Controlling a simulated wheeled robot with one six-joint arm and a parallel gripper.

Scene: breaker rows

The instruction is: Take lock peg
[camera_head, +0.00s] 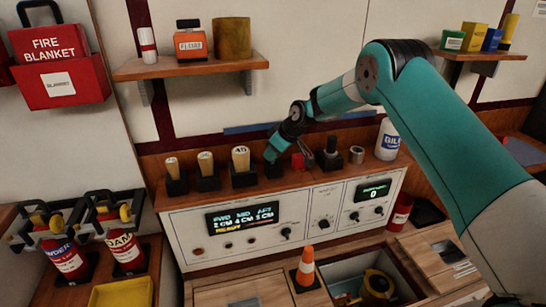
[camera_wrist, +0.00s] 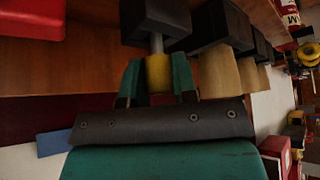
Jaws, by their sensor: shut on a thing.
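My gripper (camera_head: 274,153) is at the shelf above the control panel, over a dark block to the right of the tan-handled pegs. In the wrist view its two teal fingers (camera_wrist: 157,78) are shut on a short yellow peg, which I take to be the lock peg (camera_wrist: 158,70). A grey metal shaft runs from the yellow part to a black block (camera_wrist: 155,18). I cannot tell whether the shaft is still seated in the block. In the head view my fingers hide the peg.
Tan pegs (camera_head: 240,158) in black blocks stand close on the left. A red object (camera_head: 298,161), a dark upright piece (camera_head: 331,152), a metal cup (camera_head: 356,154) and a white bottle (camera_head: 387,140) stand on the right. An upper shelf (camera_head: 190,66) hangs behind.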

